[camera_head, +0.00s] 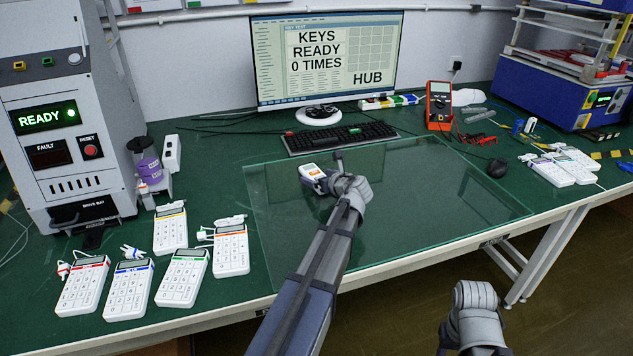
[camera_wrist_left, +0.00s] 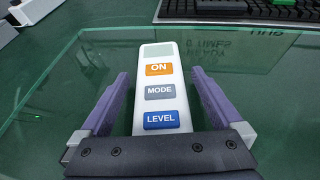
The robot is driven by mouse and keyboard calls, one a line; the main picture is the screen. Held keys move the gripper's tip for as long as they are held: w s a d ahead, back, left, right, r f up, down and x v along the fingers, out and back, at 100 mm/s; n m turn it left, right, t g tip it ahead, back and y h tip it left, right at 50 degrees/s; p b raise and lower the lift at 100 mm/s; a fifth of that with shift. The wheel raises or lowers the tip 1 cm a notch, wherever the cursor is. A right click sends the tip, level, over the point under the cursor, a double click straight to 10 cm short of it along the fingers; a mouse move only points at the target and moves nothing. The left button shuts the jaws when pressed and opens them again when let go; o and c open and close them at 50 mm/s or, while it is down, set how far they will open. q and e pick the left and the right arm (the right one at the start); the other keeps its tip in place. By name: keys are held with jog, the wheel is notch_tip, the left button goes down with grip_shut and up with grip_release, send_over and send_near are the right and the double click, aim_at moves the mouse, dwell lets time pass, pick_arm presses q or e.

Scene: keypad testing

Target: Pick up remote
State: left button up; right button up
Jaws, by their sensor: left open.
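The remote is white with a small grey screen and orange, grey and blue buttons marked ON, MODE and LEVEL. It lies on the glass sheet and shows in the head view (camera_head: 311,172) and the left wrist view (camera_wrist_left: 158,107). My left gripper (camera_head: 329,175) is over the glass at the remote's near end. In the left wrist view its purple fingers (camera_wrist_left: 160,84) are open, one on each side of the remote, with a gap on either side. The remote's lower end is hidden by the gripper body. My right gripper (camera_head: 475,305) is low at the front, off the table, and looks empty.
A glass sheet (camera_head: 430,200) covers the middle of the green table. A keyboard (camera_head: 340,137) and monitor stand behind it. Several white keypads (camera_head: 182,277) lie at the left, beside the test machine (camera_head: 65,130). A mouse (camera_head: 497,168) and more keypads (camera_head: 551,171) are at the right.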

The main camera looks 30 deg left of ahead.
aim_at(319, 176)
pick_arm(q)
jog(key=c, duration=1.4)
jog(key=shift+r, duration=0.15)
notch_tip(319, 176, up, 10)
jog(key=p, duration=1)
